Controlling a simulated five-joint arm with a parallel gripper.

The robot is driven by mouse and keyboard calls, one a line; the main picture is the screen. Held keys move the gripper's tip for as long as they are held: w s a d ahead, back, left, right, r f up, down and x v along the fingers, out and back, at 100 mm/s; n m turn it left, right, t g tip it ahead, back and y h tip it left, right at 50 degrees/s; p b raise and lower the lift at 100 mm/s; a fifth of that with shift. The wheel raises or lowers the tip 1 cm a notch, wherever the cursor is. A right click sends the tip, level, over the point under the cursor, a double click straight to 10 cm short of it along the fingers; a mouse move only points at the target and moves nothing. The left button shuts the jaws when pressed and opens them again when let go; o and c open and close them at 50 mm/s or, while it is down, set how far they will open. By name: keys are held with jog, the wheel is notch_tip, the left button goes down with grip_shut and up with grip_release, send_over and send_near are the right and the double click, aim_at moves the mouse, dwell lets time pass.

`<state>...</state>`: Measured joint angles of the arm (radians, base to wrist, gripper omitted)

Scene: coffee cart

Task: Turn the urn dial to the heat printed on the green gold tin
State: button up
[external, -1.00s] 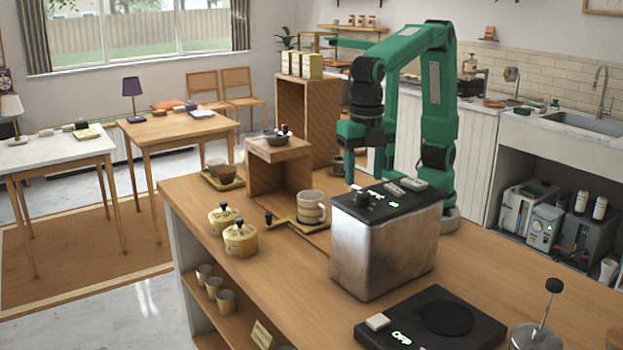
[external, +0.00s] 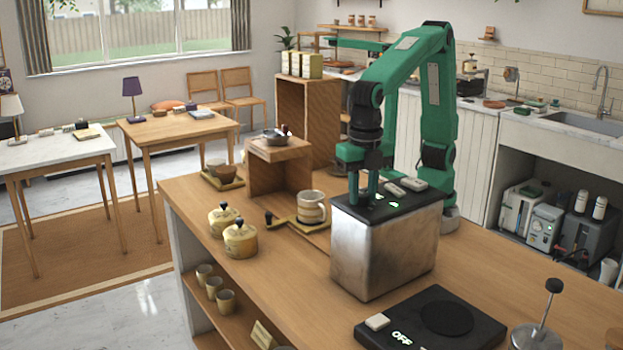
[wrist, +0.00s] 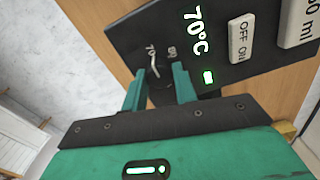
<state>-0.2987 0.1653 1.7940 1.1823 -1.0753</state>
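The urn (external: 385,250) is a brushed-metal box with a black top, standing on the counter. The wrist view shows its black top panel (wrist: 235,75) with a lit 70°C readout (wrist: 196,30). The small dark dial (wrist: 158,72) has a pale mark and small printed numbers beside it, one reading 70. My gripper (external: 363,196) points down over the urn top. In the wrist view its fingers (wrist: 160,85) stand apart on either side of the dial; firm contact is not visible. Several yellow-green tins (external: 301,65) stand on the wooden cabinet at the back; their print is unreadable.
A mug (external: 311,206) stands just left of the urn. Two yellow lidded pots (external: 240,238) are further left. A black scale (external: 430,322) reading OFF and a plunger (external: 540,325) are in front. A white OFF/ON switch (wrist: 240,38) sits beside the readout.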

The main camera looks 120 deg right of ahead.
aim_at(362, 194)
jog(key=shift+m, duration=0.3)
jog(key=m, duration=0.5)
jog(key=shift+m, duration=0.3)
jog(key=m, duration=0.5)
jog(key=shift+m, duration=0.3)
dwell(0.3)
jog(key=o, duration=1)
jog(key=shift+r, duration=3.95)
